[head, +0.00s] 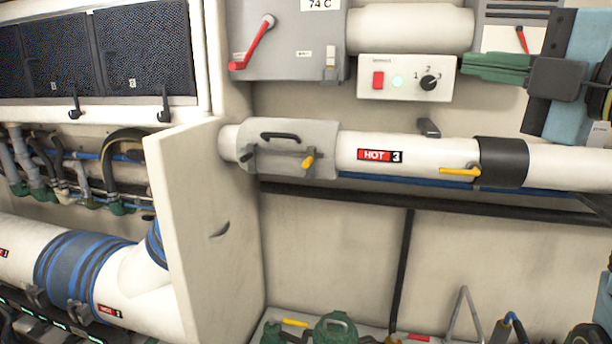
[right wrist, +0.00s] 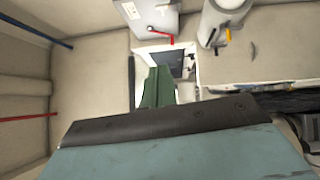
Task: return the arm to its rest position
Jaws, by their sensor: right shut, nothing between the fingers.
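My right gripper (head: 470,66) comes in from the upper right in the head view, its green fingers pointing left. It is shut and empty, in front of the wall just right of the white control box (head: 372,86). In the right wrist view the green fingers (right wrist: 158,72) also show closed together, with open space around them. My blue and dark right arm (head: 582,50) is partly cut off by the right edge of the head view. My left gripper is not in view.
A white pipe (head: 430,154) labelled HOT 3, with yellow levers, runs below my right gripper. A grey box with a red lever (head: 254,42) hangs at upper middle. A pale partition (head: 210,225) juts out left of centre. Green fittings (head: 334,328) and tools lie along the bottom.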

